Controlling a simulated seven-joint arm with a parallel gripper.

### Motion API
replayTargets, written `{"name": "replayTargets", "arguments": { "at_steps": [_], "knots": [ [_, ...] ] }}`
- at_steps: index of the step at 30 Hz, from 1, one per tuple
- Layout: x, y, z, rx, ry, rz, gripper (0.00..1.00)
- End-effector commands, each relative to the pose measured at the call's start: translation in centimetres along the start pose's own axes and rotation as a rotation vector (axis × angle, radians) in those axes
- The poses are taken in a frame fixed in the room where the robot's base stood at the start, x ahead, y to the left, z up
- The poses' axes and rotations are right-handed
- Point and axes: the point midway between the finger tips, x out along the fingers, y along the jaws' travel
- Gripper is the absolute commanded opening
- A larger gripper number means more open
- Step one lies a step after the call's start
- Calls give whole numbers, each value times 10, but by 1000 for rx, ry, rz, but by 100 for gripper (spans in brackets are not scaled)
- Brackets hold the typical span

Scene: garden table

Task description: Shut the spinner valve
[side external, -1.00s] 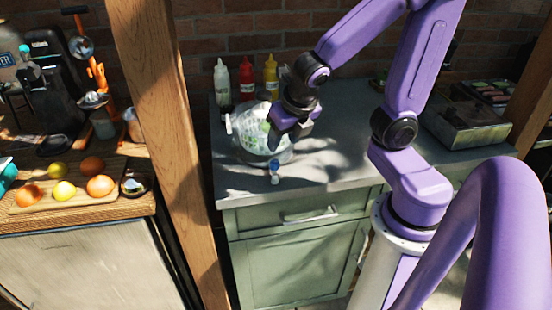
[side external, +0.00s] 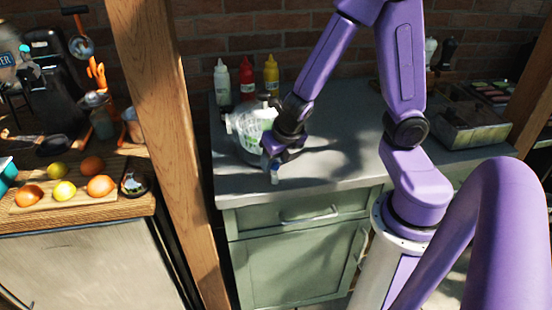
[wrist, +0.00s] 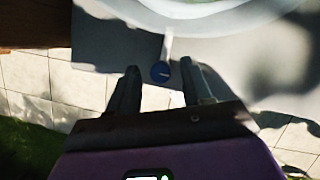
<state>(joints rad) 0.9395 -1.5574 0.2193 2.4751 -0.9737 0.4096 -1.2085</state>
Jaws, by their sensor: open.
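The spinner (side external: 246,142) is a clear bowl with green contents, standing on the grey counter at its left end. My gripper (side external: 269,164) is just above and beside the valve in the side view.
White, red (side external: 246,79) and yellow (side external: 271,77) bottles stand behind the bowl. A wooden post (side external: 160,130) rises left of the counter. The counter (side external: 340,150) is clear to the right, up to a metal tray (side external: 470,130).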

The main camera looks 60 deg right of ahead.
Motion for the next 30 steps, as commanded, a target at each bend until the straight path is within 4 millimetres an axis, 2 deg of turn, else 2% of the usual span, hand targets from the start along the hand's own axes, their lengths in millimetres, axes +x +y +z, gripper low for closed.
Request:
{"name": "replayTargets", "arguments": {
  "at_steps": [9,10,14,15,23,30],
  "knots": [
    [1,0,0,1,0,1,50],
    [1,0,0,1,0,1,46],
    [1,0,0,1,0,1,4],
    [1,0,0,1,0,1,0],
    [1,1,0,14,0,-4,0],
    [1,2,0,104,0,-42,0]
  ]
}}
